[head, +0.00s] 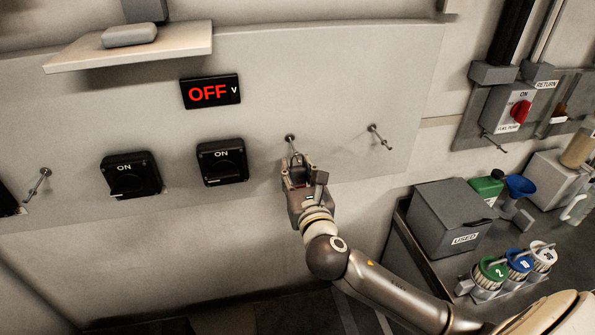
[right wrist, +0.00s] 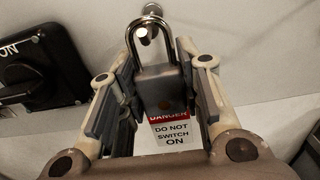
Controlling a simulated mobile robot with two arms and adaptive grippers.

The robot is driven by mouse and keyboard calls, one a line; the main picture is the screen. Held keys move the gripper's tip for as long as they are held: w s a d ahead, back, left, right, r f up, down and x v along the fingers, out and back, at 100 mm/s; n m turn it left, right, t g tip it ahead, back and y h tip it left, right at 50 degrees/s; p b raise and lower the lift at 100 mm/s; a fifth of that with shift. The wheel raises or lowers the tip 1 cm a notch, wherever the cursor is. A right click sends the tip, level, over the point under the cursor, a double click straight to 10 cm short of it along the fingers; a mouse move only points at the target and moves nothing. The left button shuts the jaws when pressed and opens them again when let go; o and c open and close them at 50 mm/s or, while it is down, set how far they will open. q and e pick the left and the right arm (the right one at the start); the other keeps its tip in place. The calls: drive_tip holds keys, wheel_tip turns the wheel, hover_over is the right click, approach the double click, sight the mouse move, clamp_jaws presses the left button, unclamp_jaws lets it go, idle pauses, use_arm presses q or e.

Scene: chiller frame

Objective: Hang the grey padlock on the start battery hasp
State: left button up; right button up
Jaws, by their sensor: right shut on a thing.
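My right gripper (head: 297,168) is in front of the wall panel, just below a short metal peg (head: 290,139). It is shut on the grey padlock (right wrist: 160,88), with one finger on each side of its body. The padlock's steel shackle (right wrist: 151,35) points up. In the right wrist view the peg (right wrist: 149,12) overlaps the shackle loop; I cannot tell whether it passes through. A white tag with a red DANGER band (right wrist: 170,135) shows below the padlock. I cannot make out a hasp labelled start battery. My left gripper is not in view.
Other pegs (head: 379,137) (head: 38,184) stick out at both sides. A shelf (head: 130,48) juts out upper left. A bench with a grey USED box (head: 452,215) stands right.

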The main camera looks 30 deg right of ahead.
drive_tip(key=o, duration=1.2)
drive_tip(key=shift+s, duration=0.1)
drive_tip(key=v, duration=1.2)
